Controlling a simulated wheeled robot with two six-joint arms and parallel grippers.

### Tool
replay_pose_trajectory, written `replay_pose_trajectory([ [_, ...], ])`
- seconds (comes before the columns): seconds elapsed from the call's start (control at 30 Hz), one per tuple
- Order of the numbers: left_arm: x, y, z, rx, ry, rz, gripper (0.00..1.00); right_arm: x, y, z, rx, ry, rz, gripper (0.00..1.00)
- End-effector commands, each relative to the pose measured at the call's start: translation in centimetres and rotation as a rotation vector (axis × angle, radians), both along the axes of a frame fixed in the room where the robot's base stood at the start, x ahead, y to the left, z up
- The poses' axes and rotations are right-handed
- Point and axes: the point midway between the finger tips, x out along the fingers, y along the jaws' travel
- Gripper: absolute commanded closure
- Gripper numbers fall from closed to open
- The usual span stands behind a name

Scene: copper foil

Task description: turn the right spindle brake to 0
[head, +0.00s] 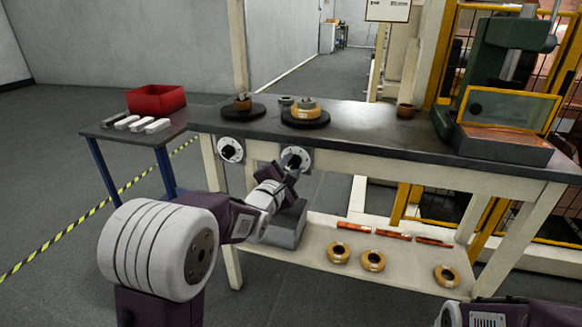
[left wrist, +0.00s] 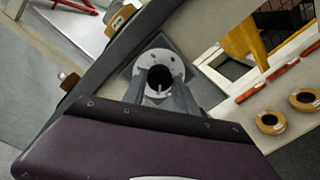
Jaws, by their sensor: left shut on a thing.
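The right spindle brake (head: 297,155) is a round pale dial plate with a black knob on the front edge of the workbench. In the left wrist view its plate (left wrist: 162,58) shows tick marks, too small to read, and the dark knob sits between my two fingers. My left gripper (head: 288,164) reaches up to it from below and is shut on the knob; in the left wrist view its fingers (left wrist: 158,88) lie on either side of it. The left spindle brake (head: 230,150) is a similar dial, untouched. My right gripper is out of view.
On the bench (head: 380,135) stand two dark turntables, one with a copper roll (head: 306,107), and a green press (head: 500,70). A side table (head: 110,132) holds a red bin (head: 156,100) and pale bars. The lower shelf (head: 320,255) holds several rolls and strips.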

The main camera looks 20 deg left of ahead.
Motion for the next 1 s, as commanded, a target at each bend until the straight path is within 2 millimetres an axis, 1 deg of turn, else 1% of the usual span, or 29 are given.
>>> replay_pose_trajectory([
  [0.1, 0.0, 0.0, 0.0, -0.002, 0.002, 0.0, 1.0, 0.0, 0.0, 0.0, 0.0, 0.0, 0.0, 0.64],
  [0.13, 0.0, 0.0, 0.0, -0.002, 0.002, 0.0, 0.58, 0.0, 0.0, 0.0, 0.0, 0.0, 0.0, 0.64],
  [0.17, 0.0, 0.0, 0.0, -0.001, 0.001, 0.0, 0.49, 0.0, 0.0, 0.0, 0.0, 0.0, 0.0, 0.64],
  [0.2, 0.0, 0.0, 0.0, -0.001, 0.001, 0.0, 0.44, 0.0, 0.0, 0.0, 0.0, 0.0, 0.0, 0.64],
  [0.47, 0.0, 0.0, 0.0, 0.0, 0.0, 0.0, 0.44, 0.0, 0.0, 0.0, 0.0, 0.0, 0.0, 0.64],
  [0.57, -0.6, 0.1, 0.1, 0.0, 0.001, 0.0, 0.44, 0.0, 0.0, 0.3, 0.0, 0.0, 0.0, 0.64],
  [0.67, -2.2, 0.2, 0.5, -0.001, 0.002, 0.001, 0.44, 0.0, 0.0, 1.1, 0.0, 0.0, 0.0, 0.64],
  [0.8, -5.4, 0.5, 0.6, -0.001, 0.003, 0.002, 0.44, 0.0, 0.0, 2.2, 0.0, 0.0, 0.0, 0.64],
  [0.9, -7.3, 0.7, 0.6, -0.001, 0.001, 0.002, 0.44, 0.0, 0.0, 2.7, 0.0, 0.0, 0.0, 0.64],
  [1.0, -8.5, 0.8, 0.5, 0.0, 0.001, 0.0, 0.44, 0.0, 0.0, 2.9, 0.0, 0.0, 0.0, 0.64],
])
